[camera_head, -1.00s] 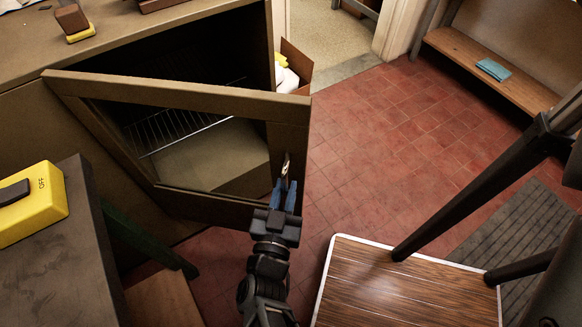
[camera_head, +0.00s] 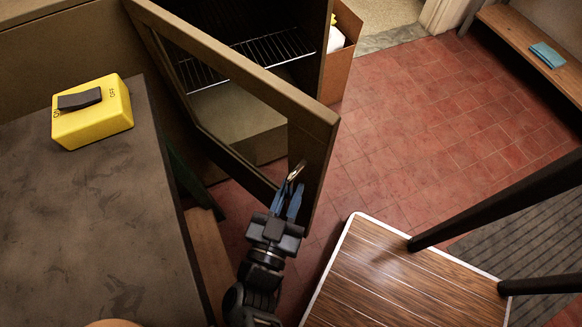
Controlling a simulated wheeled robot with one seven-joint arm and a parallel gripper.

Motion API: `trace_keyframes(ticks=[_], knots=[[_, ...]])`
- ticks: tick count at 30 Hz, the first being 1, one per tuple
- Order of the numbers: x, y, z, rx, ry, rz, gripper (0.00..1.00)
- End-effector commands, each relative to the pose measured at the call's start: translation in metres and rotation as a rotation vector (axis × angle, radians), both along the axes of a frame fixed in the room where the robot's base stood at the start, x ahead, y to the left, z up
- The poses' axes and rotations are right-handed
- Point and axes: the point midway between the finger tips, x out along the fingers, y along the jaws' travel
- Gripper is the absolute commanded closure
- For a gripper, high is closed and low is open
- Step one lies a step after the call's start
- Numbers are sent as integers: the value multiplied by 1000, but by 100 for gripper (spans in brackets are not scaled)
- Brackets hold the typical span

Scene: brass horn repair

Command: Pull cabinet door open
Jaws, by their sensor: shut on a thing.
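The cabinet door (camera_head: 262,84) is an olive-brown frame with an open or glazed middle; I cannot tell which. It stands well open, swung out from the cabinet (camera_head: 322,57). A small brass-coloured handle (camera_head: 296,171) is on the door's free end. My gripper (camera_head: 287,197) has blue fingers and is shut on this handle, with the door's end just beyond it.
A dark bench with a yellow switch box (camera_head: 95,118) stands at left. A wood-topped table (camera_head: 390,275) with a pale rim is close at right of my arm. A cardboard box (camera_head: 343,62) stands beyond the cabinet. The red tiled floor (camera_head: 430,140) is open at right.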

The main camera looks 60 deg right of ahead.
Motion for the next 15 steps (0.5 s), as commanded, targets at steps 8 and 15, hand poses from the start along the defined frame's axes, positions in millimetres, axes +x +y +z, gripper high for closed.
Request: trace_keyframes(ticks=[8, 15], knots=[[-2, 1, -1, 4, 3, -3, 71], [-1, 0, -1, 3, 1, -1, 65]])
